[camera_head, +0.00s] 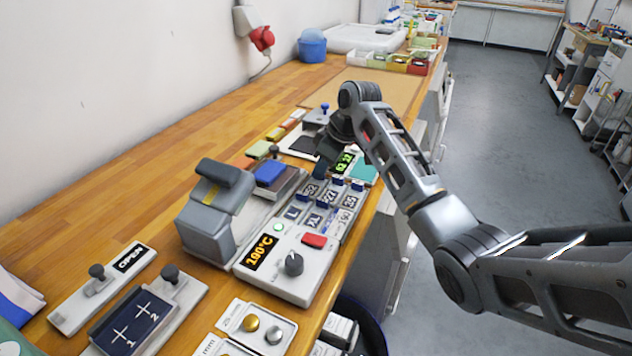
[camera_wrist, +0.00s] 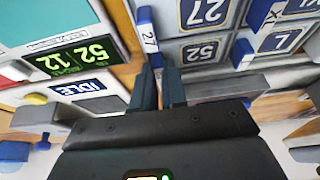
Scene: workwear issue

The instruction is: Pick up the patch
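In the head view my gripper (camera_head: 322,168) points down over the far end of the patch rack (camera_head: 325,222). The rack has blue-tabbed compartments labelled 52, 27, L and XL. The 52 label (camera_wrist: 200,50) lies just right of the fingers in the wrist view.
The bench's right edge is close; bare wood (camera_head: 160,150) lies to the left.

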